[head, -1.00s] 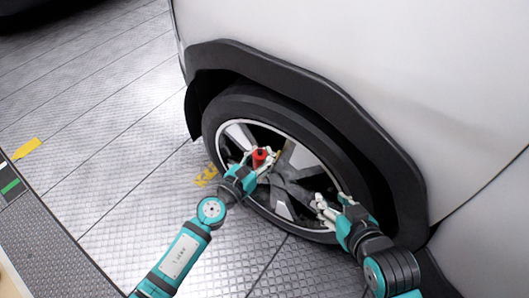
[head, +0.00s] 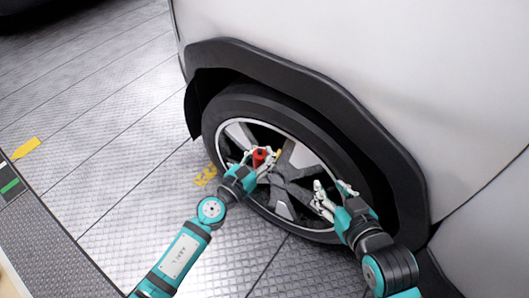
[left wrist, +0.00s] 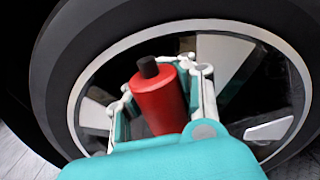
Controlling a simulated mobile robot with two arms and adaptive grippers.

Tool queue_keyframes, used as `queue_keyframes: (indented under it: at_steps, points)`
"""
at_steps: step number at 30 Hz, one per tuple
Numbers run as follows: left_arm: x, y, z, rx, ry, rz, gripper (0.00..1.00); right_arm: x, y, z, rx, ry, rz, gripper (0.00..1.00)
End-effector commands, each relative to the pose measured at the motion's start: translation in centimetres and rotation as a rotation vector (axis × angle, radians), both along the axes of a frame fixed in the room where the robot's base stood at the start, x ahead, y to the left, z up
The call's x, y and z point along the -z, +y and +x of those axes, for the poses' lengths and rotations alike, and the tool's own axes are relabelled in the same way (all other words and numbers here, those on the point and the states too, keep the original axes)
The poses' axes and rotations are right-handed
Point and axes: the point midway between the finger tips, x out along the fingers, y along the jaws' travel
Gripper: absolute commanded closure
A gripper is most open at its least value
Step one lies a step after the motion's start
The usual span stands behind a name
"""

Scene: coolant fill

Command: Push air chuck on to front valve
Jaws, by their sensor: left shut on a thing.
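The red air chuck (head: 259,157), a cylinder with a black tip, is held by my left gripper (head: 261,160) in front of the wheel's left side. In the left wrist view, the chuck (left wrist: 160,102) sits between the fingers of that gripper (left wrist: 165,90), its black tip towards the wheel. The front wheel (head: 300,160) has silver and dark spokes. A small yellow piece (head: 278,154) shows just right of the chuck; I cannot tell whether it is the valve or whether the chuck touches it. My right gripper (head: 332,190) is open and empty in front of the wheel's right side.
The dark wheel arch (head: 330,98) and pale car body (head: 400,80) rise above the tyre (head: 212,128).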

Motion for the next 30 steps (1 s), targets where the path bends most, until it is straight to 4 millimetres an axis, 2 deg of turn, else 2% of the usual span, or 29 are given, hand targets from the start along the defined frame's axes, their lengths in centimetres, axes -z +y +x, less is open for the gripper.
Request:
queue_keyframes:
  at_steps: [2,3,12,23,26,30]
  points:
    - [0.3,0.0,-0.1,0.001,0.004,0.003,1.00,-0.1,0.0,0.1,-0.002,-0.009,0.000,0.60]
    - [0.3,0.0,-0.1,0.001,0.003,0.002,0.89,-0.2,0.1,0.2,-0.002,-0.014,0.002,0.60]
    - [0.2,0.0,0.0,0.001,0.002,0.002,0.50,-0.2,0.1,0.2,-0.002,-0.012,0.000,0.60]
    - [0.3,0.4,-0.5,0.000,0.003,0.004,0.50,0.1,0.0,-0.1,0.000,-0.001,0.001,0.60]
    - [0.4,1.2,-1.6,0.000,0.004,0.004,0.50,0.1,0.0,-0.1,0.000,-0.002,0.001,0.60]
    - [0.4,3.0,-4.1,0.001,0.006,0.003,0.50,0.0,0.0,0.0,0.000,-0.003,0.002,0.60]
